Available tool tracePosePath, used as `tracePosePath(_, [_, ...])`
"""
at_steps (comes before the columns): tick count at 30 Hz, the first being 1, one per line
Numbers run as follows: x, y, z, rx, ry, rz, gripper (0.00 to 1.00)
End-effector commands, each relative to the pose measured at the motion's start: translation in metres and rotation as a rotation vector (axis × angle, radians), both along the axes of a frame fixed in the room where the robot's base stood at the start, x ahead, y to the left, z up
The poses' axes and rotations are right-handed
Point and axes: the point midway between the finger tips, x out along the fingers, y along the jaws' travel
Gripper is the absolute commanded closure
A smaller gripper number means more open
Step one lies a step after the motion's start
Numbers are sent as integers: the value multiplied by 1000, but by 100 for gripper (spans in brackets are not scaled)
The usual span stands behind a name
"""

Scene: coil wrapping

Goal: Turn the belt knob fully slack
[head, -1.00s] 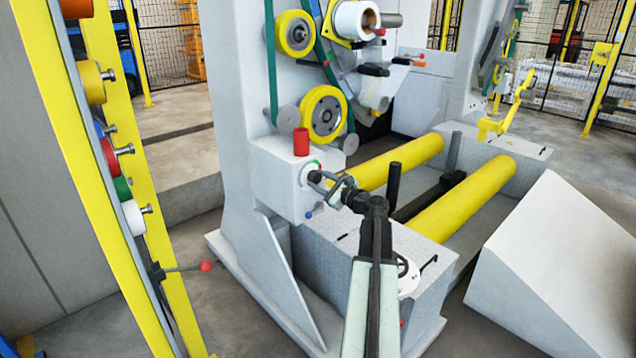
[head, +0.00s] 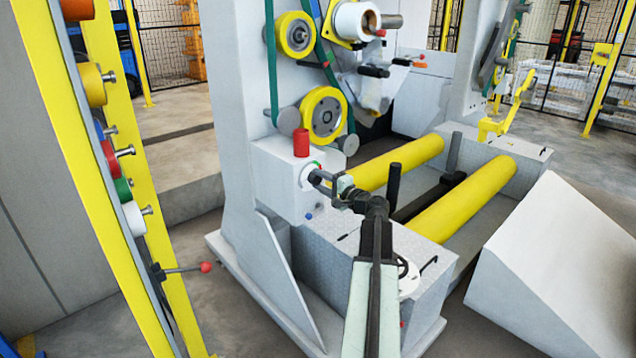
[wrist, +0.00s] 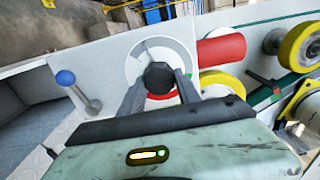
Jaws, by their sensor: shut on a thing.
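The belt knob (wrist: 158,77) is a dark, faceted knob at the centre of a white dial on a pale box (head: 283,178). The dial shows a grey ring, with red and green parts of its scale partly hidden behind my gripper. My gripper (wrist: 160,82) is shut on the knob, with one finger on each side of it in the wrist view. In the head view my gripper (head: 318,177) reaches the front of the box from the right. The knob itself is mostly hidden there by the fingers.
A red cylinder (head: 301,142) stands on top of the box. A small blue-tipped lever (wrist: 66,78) sticks out beside the dial. Yellow rollers (head: 462,205) and a black post (head: 394,182) lie right of my arm. A sloped pale block (head: 560,265) stands at the right.

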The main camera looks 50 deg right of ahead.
Motion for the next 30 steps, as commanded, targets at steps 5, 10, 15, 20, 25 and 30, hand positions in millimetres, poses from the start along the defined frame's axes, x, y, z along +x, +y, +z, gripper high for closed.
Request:
tracePosePath(5, [1, 0, 2, -160, 7, -1, 100])
tracePosePath(10, [1, 0, 3, -307, 17, -2, 100])
tracePosePath(15, [1, 0, 3, -429, 26, -3, 100])
tracePosePath(20, [1, -1, 3, -514, 33, -3, 100])
tracePosePath(25, [1, -1, 3, -570, 36, -4, 100])
tracePosePath(30, [1, -1, 3, -597, 38, -4, 100])
